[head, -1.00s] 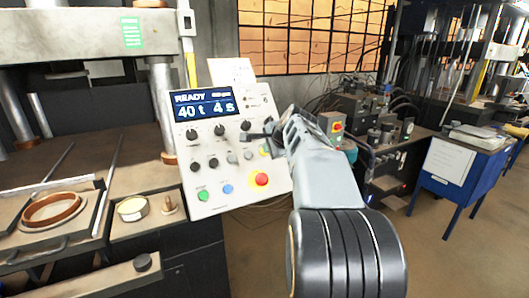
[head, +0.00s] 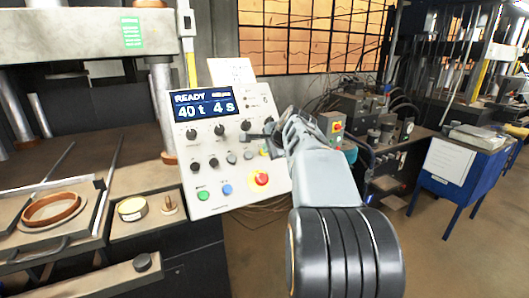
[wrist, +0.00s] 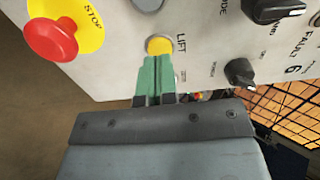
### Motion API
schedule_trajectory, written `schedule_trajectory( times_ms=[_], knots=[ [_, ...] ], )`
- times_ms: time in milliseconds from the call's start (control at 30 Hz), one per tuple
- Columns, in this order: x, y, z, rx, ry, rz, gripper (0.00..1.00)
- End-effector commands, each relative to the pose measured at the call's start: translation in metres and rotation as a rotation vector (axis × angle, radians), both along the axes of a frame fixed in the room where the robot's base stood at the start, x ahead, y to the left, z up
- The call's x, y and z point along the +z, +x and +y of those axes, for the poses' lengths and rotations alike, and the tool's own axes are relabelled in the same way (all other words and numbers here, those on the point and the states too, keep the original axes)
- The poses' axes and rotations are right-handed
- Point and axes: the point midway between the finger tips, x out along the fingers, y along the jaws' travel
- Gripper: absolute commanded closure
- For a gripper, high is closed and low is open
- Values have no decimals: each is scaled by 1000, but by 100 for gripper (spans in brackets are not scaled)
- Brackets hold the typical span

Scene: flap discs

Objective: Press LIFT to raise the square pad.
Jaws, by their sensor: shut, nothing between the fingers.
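The yellow LIFT button (wrist: 159,45) is on the pale control panel, with its label beside it in the wrist view. My gripper (wrist: 154,62) is shut and empty, its green fingertips together at the lower edge of the button. I cannot tell whether they touch it or stop just short. In the head view my gripper (head: 270,133) is at the right side of the control panel (head: 232,195), and a bit of yellow (head: 264,152) shows just below it. The display reads READY, 40 t, 4 s. I cannot pick out the square pad for sure.
A red STOP button (wrist: 50,40) on a yellow disc is close left of my fingers in the wrist view. A dark knob (wrist: 240,72) is to the right. In the head view, a copper-coloured ring (head: 51,220) and a round tin (head: 132,209) are left of the panel.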

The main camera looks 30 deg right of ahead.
Motion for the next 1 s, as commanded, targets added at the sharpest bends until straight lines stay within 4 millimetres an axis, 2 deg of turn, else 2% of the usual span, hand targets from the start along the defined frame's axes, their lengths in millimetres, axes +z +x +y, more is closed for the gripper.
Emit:
schedule_trajectory(
  times_ms=[1000],
  knots=[
    [-12, 14, -2, 0, 0, 0, 100]
  ],
)
